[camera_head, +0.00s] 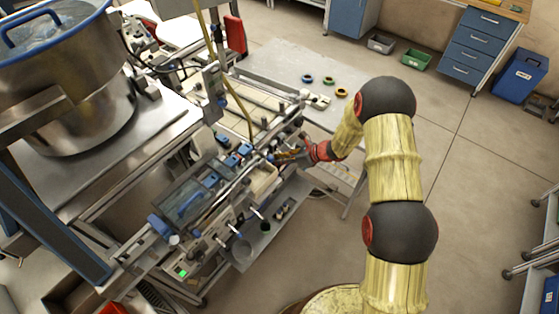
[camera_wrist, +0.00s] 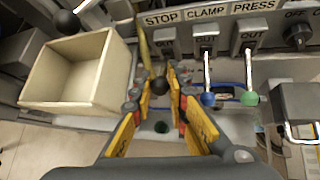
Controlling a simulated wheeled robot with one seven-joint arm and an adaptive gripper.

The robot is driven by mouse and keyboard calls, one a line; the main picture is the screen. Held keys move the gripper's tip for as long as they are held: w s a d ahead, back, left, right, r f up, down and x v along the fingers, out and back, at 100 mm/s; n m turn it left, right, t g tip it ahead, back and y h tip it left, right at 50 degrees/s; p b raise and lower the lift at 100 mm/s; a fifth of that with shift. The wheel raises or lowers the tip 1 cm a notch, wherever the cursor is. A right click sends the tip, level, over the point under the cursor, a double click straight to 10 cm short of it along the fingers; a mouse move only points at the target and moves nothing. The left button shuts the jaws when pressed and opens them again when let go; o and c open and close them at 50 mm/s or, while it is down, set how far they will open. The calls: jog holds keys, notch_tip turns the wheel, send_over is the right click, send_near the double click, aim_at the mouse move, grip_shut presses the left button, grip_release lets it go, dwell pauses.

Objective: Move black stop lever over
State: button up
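The black stop lever's round knob (camera_wrist: 158,85) shows in the wrist view below the STOP label (camera_wrist: 161,17). My gripper (camera_wrist: 160,88) has its yellow and grey fingers on either side of this knob. The gap between the fingertips is narrow, and I cannot tell whether they touch the knob. The lever's shaft is mostly hidden. In the head view my gripper (camera_head: 279,155) is at the right side of the machine, where the knob is too small to make out.
To the right of the stop lever are the blue-knobbed clamp lever (camera_wrist: 208,99) and the green-knobbed press lever (camera_wrist: 249,98), close to my right finger. An open beige bin (camera_wrist: 78,70) is at left. A grey table (camera_head: 300,65) with small coloured rings stands behind.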

jog(key=shift+o, duration=0.8)
jog(key=v, duration=1.2)
jog(key=shift+w, duration=0.1)
